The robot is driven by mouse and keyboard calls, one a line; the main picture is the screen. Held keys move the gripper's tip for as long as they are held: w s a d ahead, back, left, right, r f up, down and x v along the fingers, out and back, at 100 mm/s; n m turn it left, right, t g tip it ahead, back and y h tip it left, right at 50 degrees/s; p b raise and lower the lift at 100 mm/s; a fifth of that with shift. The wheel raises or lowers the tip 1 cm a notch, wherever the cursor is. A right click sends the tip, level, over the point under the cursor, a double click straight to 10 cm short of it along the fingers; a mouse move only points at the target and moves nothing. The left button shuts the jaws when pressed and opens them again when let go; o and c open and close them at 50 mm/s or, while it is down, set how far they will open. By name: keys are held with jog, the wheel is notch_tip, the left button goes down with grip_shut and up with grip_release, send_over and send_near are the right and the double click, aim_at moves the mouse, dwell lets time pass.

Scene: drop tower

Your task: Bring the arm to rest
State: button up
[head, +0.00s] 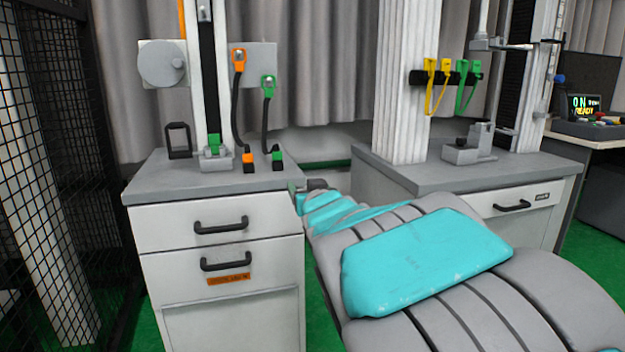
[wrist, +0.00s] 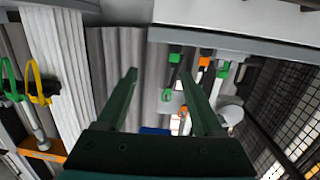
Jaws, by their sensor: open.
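My arm (head: 430,258), grey with turquoise covers, stretches from the lower right of the head view toward the gap between the two cabinets. In the head view my gripper is at the arm's far end, small and mostly hidden beside the left cabinet's top corner. In the wrist view my gripper (wrist: 162,100) shows two dark green fingers standing well apart. Nothing is between the fingers at close range. Behind them are a grey curtain and, farther off, connectors with orange and green ends.
The left cabinet (head: 220,225) has drawers and carries a column with orange and green plugs (head: 239,60) on cables. The right cabinet (head: 530,195) carries a white column and yellow and green straps (head: 445,75). A black mesh fence (head: 60,150) stands at left. A lit display (head: 585,107) is at right.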

jog(key=s+d+f+m+g+h+p, duration=0.35)
jog(key=s+d+f+g, duration=0.45)
jog(key=s+d+f, duration=0.6)
jog(key=s+d+f+n+g+p, duration=0.1)
jog(key=s+g, duration=0.9)
jog(key=s, duration=2.2)
notch_tip(320, 180, down, 2)
jog(key=d+p, duration=0.1)
jog(key=p, duration=0.1)
jog(key=shift+s+p, duration=0.35)
jog(key=shift+p, duration=0.05)
jog(key=shift+d, duration=0.1)
